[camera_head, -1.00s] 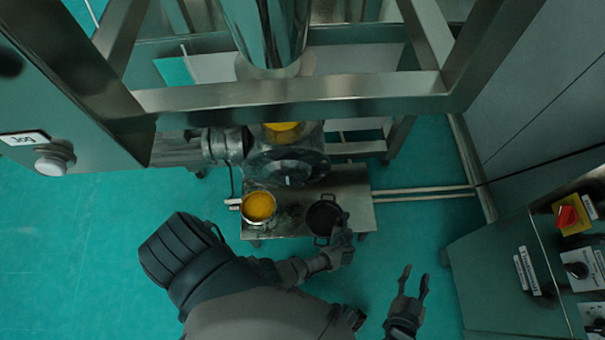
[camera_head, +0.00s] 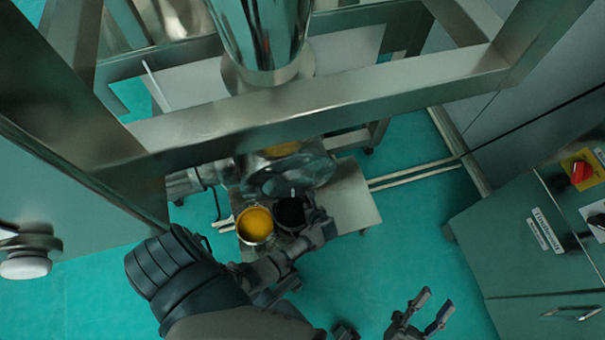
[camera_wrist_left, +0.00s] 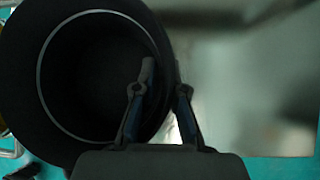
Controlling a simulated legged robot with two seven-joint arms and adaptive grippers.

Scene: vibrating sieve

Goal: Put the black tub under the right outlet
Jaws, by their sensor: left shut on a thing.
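The black tub (camera_head: 290,212) stands on the low metal table (camera_head: 357,204), close beside the tub of yellow material (camera_head: 255,225). My left gripper (camera_head: 312,222) is shut on the black tub's near right side. In the left wrist view, the black tub (camera_wrist_left: 90,75) looks empty, and my left gripper (camera_wrist_left: 160,105) has one finger inside the wall and one outside. The round metal outlet housing (camera_head: 290,172) is just above and behind the tubs; the outlet's underside is hidden. My right gripper (camera_head: 430,312) is open and empty, low and right of the table.
A steel frame beam (camera_head: 330,95) crosses above the table. A green control cabinet (camera_head: 530,250) with a red switch (camera_head: 580,172) stands at the right. The right part of the table top is bare. The floor between table and cabinet is clear.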

